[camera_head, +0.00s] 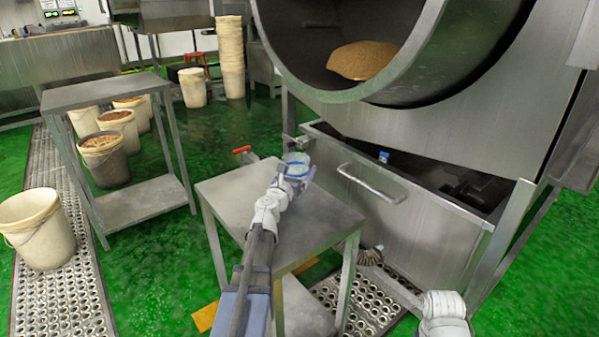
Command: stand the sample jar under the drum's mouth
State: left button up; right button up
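A small clear sample jar (297,158) with a bluish rim is at the tip of my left arm, by the far edge of the small steel table (225,188). My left gripper (296,173) overlaps the jar's lower part and appears shut on it; the fingers are small and partly hidden. The big steel drum (440,70) is above and to the right, with its round mouth facing me and a heap of brown grain (361,60) inside. The jar is below and left of the mouth's lower rim. Of my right arm only a white link shows at the bottom right.
An open steel bin (400,215) with a handle (370,184) stands under the drum, right of the table. Another steel table (105,92) and several buckets, such as one (38,230), stand left.

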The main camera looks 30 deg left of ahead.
pick_arm(q)
jog(key=o, duration=1.2)
jog(key=shift+f, duration=0.1)
jog(key=shift+c, duration=0.2)
jog(key=s, duration=0.4)
jog(key=s+d, duration=0.1)
jog(key=s, duration=0.7)
jog(key=shift+d, duration=0.3)
